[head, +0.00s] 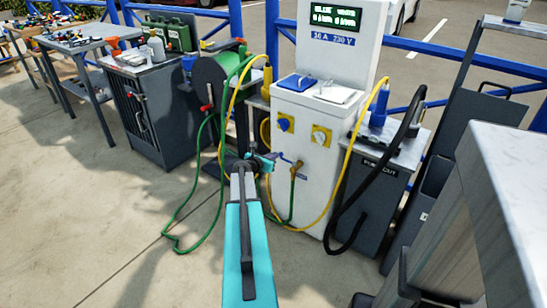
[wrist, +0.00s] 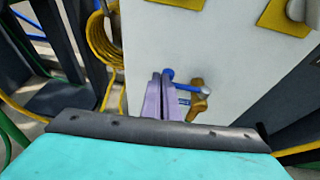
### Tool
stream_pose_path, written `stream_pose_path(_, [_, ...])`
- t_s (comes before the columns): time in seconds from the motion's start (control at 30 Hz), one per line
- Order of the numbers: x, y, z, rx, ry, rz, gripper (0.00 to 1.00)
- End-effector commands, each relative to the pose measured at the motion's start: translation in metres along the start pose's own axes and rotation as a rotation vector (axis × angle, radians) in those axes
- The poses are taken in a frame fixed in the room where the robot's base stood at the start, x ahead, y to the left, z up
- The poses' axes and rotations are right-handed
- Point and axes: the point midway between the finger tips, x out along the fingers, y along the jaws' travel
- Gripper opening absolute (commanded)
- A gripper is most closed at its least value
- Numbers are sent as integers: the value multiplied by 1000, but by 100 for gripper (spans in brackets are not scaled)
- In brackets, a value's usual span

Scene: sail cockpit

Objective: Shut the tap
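The tap (head: 295,172) is brass, low on the front of the white service pedestal (head: 310,150). Its blue lever (head: 284,158) points left, towards my gripper. In the wrist view the brass body (wrist: 198,100) is right of my fingers, and the blue lever (wrist: 185,87) reaches left to the right fingertip. I cannot tell whether they touch. My gripper (head: 266,160) is left of the tap in the head view. In the wrist view its two lilac fingers (wrist: 162,88) are close together, with only a thin dark line between them and nothing visibly held.
A green hose (head: 190,205) and a yellow cable (head: 318,218) hang around the pedestal. A hose reel (head: 210,85) stands to the left, a dark pump-out cabinet (head: 372,190) to the right. A grey counter (head: 500,200) fills the near right. Paving at the left front is mostly clear.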

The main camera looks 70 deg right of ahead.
Motion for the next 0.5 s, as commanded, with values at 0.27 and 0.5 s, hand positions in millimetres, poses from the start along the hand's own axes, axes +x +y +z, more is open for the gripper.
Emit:
stream_pose_path(0.27, [-15,2,-4,0,0,2,0])
stream_pose_path(0.5, [-45,6,-11,-2,0,4,0])
